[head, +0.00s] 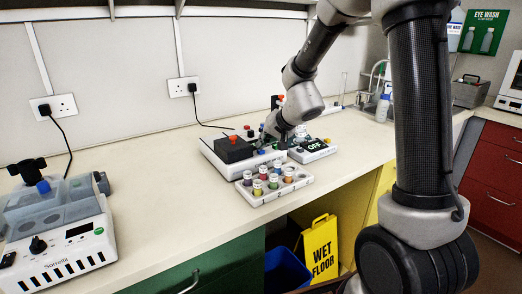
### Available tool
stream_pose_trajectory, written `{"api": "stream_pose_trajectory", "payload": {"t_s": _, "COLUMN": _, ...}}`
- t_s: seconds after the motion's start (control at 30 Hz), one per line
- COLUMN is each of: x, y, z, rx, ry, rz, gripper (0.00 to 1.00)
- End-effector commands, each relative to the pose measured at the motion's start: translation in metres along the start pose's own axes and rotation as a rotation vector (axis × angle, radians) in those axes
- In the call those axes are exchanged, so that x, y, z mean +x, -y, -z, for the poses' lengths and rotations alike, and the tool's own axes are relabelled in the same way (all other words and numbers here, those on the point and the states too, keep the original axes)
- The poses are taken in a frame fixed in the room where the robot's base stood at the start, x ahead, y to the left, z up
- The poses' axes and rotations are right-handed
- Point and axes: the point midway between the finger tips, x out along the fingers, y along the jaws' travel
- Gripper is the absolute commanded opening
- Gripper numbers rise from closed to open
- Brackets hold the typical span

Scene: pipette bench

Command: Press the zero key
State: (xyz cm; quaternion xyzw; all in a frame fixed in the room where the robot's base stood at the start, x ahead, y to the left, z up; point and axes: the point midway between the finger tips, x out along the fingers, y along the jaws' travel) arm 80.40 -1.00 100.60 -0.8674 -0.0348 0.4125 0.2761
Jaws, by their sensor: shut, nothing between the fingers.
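A white device with a dark display reading "OFF" (315,147) stands on the bench, right of my gripper. Its keys are too small to tell apart, and I cannot pick out the zero key. My gripper (261,147) is shut and empty, pointing down over the right part of a wider white unit (228,168) that carries a black block (234,150). I cannot tell whether the fingertips touch anything. My arm hides part of the area behind and between the two devices.
A water-bath-like machine (58,235) is at the left. Bare bench (160,195) lies between. A yellow wet-floor sign (320,250) stands below the bench.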

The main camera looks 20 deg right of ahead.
Motion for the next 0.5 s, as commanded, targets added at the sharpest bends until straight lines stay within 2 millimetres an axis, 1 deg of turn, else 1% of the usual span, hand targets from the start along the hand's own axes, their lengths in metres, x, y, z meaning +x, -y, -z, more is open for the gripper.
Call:
{"api": "stream_pose_trajectory", "payload": {"t_s": 0.23, "x": 0.001, "y": 0.0, "z": -0.001, "rx": -0.001, "ry": 0.001, "rz": 0.0, "gripper": 0.0}}
{"api": "stream_pose_trajectory", "payload": {"t_s": 0.5, "x": -0.009, "y": 0.007, "z": 0.006, "rx": -0.003, "ry": 0.002, "rz": 0.001, "gripper": 0.0}}
